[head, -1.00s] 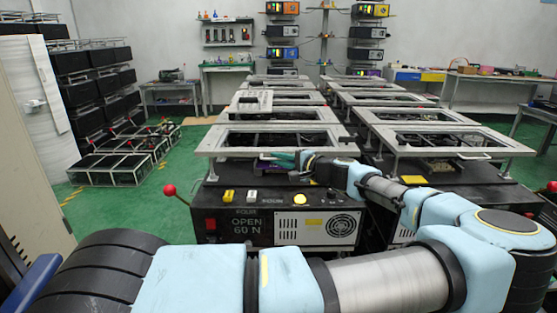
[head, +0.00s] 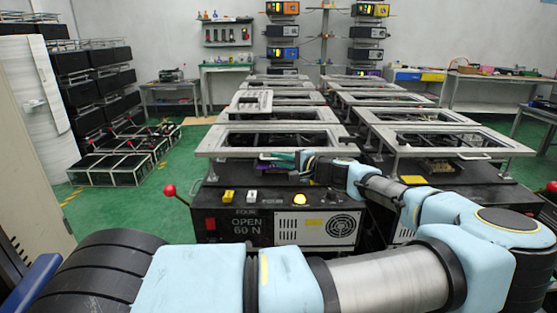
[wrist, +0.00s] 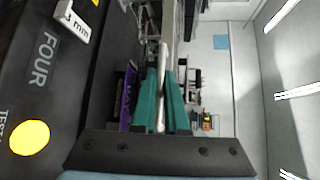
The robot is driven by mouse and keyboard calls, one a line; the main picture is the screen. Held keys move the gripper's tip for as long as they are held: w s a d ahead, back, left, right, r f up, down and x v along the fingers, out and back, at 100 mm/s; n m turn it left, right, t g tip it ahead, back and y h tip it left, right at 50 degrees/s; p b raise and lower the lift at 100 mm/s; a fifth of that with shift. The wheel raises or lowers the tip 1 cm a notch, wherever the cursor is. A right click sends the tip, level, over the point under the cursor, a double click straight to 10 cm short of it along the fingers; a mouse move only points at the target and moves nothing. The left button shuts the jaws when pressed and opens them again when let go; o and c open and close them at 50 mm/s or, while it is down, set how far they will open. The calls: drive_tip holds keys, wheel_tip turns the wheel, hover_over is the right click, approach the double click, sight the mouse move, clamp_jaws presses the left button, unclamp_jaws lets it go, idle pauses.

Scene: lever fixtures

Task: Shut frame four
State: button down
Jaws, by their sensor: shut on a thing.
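Frame four (head: 225,149) is the pale grey rectangular frame at the front of the left row in the head view. It stands raised above the black box (head: 215,197), whose panel reads FOUR, OPEN and 60 N. My gripper (head: 284,158) is at the frame's front edge. In the wrist view its two teal fingers (wrist: 162,106) are shut on a thin pale bar, the frame's handle (wrist: 162,75). The panel lettering FOUR also shows at the left of the wrist view. My arm and gripper hide part of the front edge.
A neighbouring frame (head: 510,147) stands raised to the right, with more frames in rows behind. A red-knobbed lever (head: 170,190) sticks out left of the box. Black crates (head: 110,168) stand on the green floor at left. The floor between them and the box is clear.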

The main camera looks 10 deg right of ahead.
wheel_tip(320, 180, up, 2)
drive_tip(key=shift+r+p, duration=0.1)
drive_tip(key=shift+p, duration=0.65)
drive_tip(key=c, duration=0.9)
unclamp_jaws()
drive_tip(key=shift+c, duration=0.2)
drive_tip(key=b+v, duration=0.3)
drive_tip(key=v, duration=0.7)
drive_tip(key=shift+s+d, duration=0.25)
drive_tip(key=shift+r, duration=0.1)
